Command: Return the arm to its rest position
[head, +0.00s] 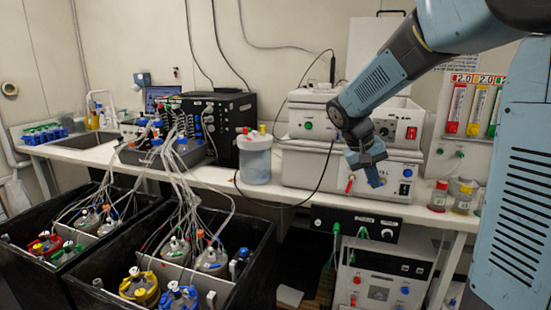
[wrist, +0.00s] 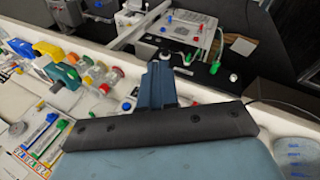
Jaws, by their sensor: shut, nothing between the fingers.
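My blue-grey arm reaches in from the upper right in the head view. My gripper (head: 374,178) hangs from its end, in front of the white stacked instruments (head: 300,165) on the bench. It is shut and empty. In the wrist view, the shut blue fingers of my gripper (wrist: 158,65) point away past a dark bracket, with the bench edge and equipment beyond them. I cannot tell the exact gap between the fingers and the instruments.
The white bench (head: 335,205) crosses the middle. A clear lidded container (head: 255,160) and a black controller box (head: 225,125) stand left of my gripper. Small bottles (head: 438,197) stand at right. Black tubs (head: 100,240) with tubed vessels fill the lower left.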

